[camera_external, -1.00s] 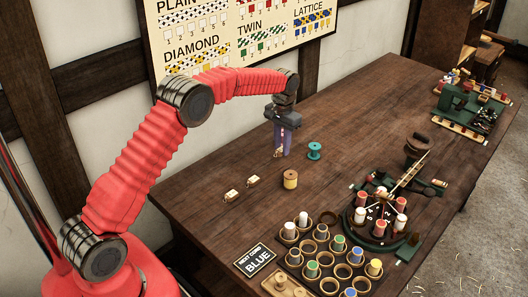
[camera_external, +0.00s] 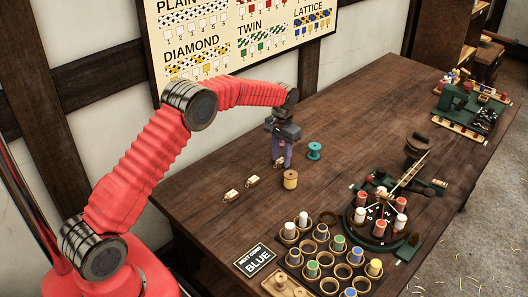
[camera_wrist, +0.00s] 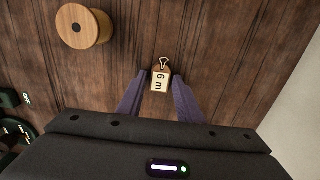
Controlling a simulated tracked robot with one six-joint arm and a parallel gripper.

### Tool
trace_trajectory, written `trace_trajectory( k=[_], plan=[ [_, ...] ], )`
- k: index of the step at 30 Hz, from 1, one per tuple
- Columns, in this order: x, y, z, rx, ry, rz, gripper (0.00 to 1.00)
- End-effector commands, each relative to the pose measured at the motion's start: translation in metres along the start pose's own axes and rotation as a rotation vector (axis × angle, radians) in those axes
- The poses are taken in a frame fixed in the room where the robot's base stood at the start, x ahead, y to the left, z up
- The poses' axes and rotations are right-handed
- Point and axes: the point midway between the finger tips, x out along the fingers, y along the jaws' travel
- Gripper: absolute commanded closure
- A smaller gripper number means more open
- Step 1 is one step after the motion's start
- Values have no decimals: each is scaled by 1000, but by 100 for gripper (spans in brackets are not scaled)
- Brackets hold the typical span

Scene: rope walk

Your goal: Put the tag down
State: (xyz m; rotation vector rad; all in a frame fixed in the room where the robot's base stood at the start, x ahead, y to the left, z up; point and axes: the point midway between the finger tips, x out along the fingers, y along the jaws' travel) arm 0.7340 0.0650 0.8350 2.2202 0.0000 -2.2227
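A small pale tag (camera_wrist: 160,80) marked "6 m", with a wire clip at its top, lies on the wooden table (camera_external: 370,115), between the fingertips of my gripper. In the outside view the tag (camera_external: 279,163) is a small pale patch under the fingers. My gripper (camera_external: 282,158) points down at the table with its two purple fingers spread. In the wrist view the fingers of my gripper (camera_wrist: 159,76) stand on either side of the tag, with a narrow gap showing.
Two similar tags (camera_external: 231,194) (camera_external: 253,180) lie to the left in a row. A wooden spool (camera_external: 290,179) and a teal spool (camera_external: 314,151) stand close by on the right. A bobbin rack (camera_external: 322,246) and a round braiding stand (camera_external: 380,222) are nearer the front.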

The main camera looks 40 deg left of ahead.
Motion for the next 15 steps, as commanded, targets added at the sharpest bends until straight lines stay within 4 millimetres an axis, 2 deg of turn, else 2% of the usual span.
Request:
trace_trajectory(
  k=[3, 11, 15],
  plan=[
    [0, 0, 0, 0, 0, 0, 59],
    [-1, 0, 0, 0, 1, 0, 59],
    [-8, 0, -1, 0, 2, 0, 59]
  ],
)
